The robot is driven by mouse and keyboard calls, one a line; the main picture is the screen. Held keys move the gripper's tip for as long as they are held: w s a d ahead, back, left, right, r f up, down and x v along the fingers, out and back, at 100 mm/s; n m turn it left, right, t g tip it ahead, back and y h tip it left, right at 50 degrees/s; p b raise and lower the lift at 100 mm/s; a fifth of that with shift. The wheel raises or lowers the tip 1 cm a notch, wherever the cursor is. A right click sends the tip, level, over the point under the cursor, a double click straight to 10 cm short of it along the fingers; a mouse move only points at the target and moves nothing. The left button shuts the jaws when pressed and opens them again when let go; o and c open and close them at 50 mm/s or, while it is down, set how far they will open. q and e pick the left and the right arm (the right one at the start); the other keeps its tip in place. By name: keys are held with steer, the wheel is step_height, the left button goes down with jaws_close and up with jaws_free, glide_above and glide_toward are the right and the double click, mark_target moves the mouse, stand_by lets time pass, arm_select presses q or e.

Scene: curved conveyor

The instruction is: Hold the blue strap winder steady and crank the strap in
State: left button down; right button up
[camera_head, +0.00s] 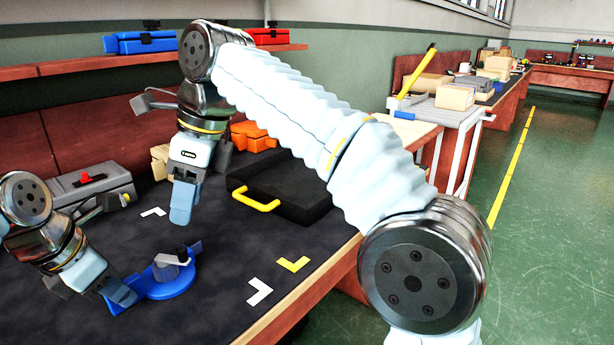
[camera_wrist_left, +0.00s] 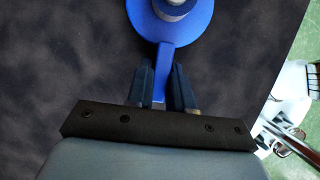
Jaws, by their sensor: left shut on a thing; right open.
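The blue strap winder (camera_head: 168,289) lies on the dark bench mat at the lower left, with a grey drum and a dark crank knob on top. My left gripper (camera_head: 128,296) is shut on the winder's narrow blue handle. The left wrist view shows the winder (camera_wrist_left: 187,37) with its handle between the two dark fingers of the left gripper (camera_wrist_left: 162,90). My right gripper (camera_head: 181,215) is open and empty, pointing down above the mat, behind the winder and apart from it. The strap itself cannot be made out.
A black case with a yellow handle (camera_head: 257,199) lies behind and to the right. White and yellow corner marks (camera_head: 293,264) are on the mat. A grey toolbox (camera_head: 95,186) and an orange case (camera_head: 252,137) stand at the back.

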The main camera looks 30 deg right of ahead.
steer(key=w+d+f+t, duration=0.1)
steer(key=w+d+f, duration=0.1)
steer(key=d, duration=1.5)
steer(key=w+d+f+m+t+h, duration=0.1)
steer(key=d+f, duration=0.3)
steer(key=d, duration=1.2)
steer(key=shift+w+d+f, duration=0.2)
steer(key=shift+w+d, duration=0.15)
steer(key=shift+w, duration=0.05)
steer(key=n+t+h, duration=0.1)
steer(key=n+h, duration=0.2)
steer(key=n, duration=2)
glide_toward(181, 249)
steer(key=x, duration=0.9)
